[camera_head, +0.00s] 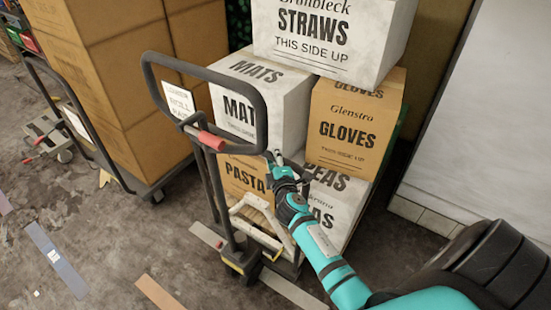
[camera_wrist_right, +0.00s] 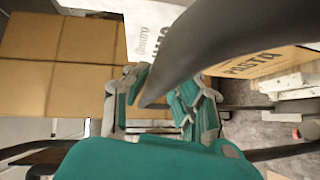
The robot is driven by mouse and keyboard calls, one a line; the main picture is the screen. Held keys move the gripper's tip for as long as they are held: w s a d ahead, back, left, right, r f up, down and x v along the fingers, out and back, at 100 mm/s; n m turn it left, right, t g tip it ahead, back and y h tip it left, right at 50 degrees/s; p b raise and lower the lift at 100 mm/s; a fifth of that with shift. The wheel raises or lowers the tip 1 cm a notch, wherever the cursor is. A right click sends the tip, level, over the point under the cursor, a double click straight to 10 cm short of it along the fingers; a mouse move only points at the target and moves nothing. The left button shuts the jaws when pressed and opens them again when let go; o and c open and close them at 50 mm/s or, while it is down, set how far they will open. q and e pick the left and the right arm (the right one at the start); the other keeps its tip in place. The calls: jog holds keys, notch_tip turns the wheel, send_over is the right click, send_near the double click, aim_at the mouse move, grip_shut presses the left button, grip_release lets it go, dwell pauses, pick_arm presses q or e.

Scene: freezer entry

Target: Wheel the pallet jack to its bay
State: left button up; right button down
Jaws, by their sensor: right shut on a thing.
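The pallet jack has a black looped handle (camera_head: 262,115) with a red part (camera_head: 207,140) at its lower bar. Its dark shaft runs down to a base (camera_head: 243,262) with yellow on it, close to the floor. My right gripper (camera_head: 275,160) is at the lower right corner of the loop and is shut on the handle. In the right wrist view, the gripper's teal and grey fingers (camera_wrist_right: 158,95) close around the thick dark handle bar (camera_wrist_right: 215,40). My left gripper is not in view. No marked bay can be made out.
Boxes marked mats (camera_head: 285,100), gloves (camera_head: 355,125) and straws (camera_head: 330,35) stack directly behind the jack. Tall cardboard boxes (camera_head: 140,95) stand on a wheeled cart at left. A pale wall panel (camera_head: 480,120) is at right. Floor strips (camera_head: 57,260) lie on open floor at lower left.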

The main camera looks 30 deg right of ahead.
jog(key=a, duration=0.1)
jog(key=s+a, duration=0.1)
jog(key=a, duration=0.1)
jog(key=shift+s+a+f, duration=0.25)
jog(key=shift+s+a, duration=0.05)
jog(key=c, duration=1.3)
grip_release()
jog(key=shift+s+a+r, duration=0.1)
jog(key=shift+a+r, duration=0.15)
jog(key=shift+o, duration=1)
jog(key=shift+d+f, duration=0.1)
jog(key=shift+w+d, duration=0.2)
jog(key=shift+w, duration=0.05)
jog(key=v, duration=1.2)
jog(key=shift+s+a, duration=0.15)
jog(key=shift+a, duration=0.05)
